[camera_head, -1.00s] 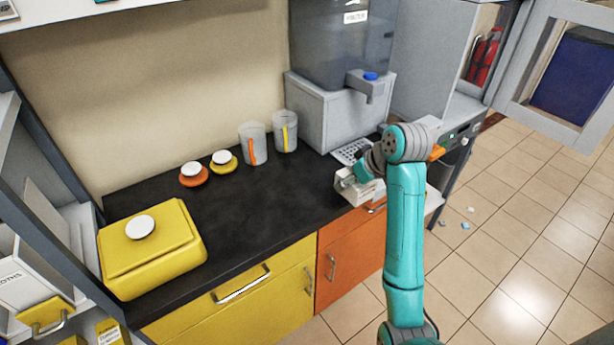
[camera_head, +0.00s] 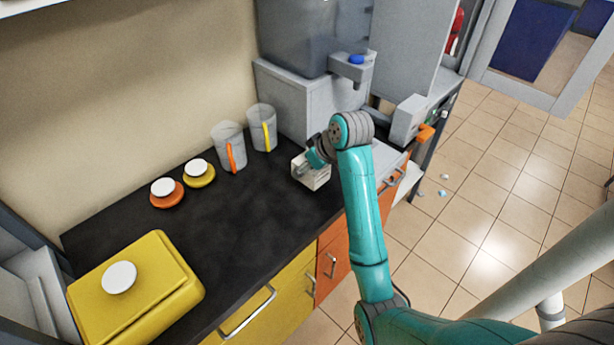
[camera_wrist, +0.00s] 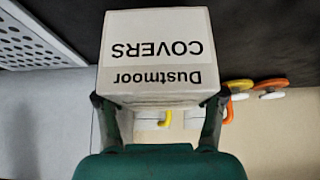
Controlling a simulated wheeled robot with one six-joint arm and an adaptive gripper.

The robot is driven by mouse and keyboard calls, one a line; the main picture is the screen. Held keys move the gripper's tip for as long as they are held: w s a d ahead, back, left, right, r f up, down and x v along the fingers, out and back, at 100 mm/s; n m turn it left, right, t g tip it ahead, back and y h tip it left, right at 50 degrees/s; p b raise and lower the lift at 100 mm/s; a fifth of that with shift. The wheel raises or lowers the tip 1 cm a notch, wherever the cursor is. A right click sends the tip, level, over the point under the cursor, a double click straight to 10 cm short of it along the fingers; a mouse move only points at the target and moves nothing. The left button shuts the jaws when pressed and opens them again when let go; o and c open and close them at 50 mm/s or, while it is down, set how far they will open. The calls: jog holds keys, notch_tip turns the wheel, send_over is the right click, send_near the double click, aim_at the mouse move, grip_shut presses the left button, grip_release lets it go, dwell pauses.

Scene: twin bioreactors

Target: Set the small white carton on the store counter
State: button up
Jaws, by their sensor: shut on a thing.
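The small white carton (camera_head: 311,172) is in my gripper (camera_head: 312,160) over the right part of the black store counter (camera_head: 245,222). In the wrist view the carton (camera_wrist: 155,50) shows upside-down lettering, "Dustmoor COVERS", and sits between both fingers of my gripper (camera_wrist: 158,112), which is shut on it. In the head view part of the carton is hidden behind the gripper. I cannot tell whether its underside touches the counter.
Two jugs, one with an orange handle (camera_head: 229,148) and one with a yellow handle (camera_head: 262,128), stand behind the carton. A dispenser (camera_head: 300,90) stands behind. The counter's middle is clear.

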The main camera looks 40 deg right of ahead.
jog(key=shift+f, duration=2)
jog(key=shift+f, duration=0.1)
jog(key=o, duration=1.2)
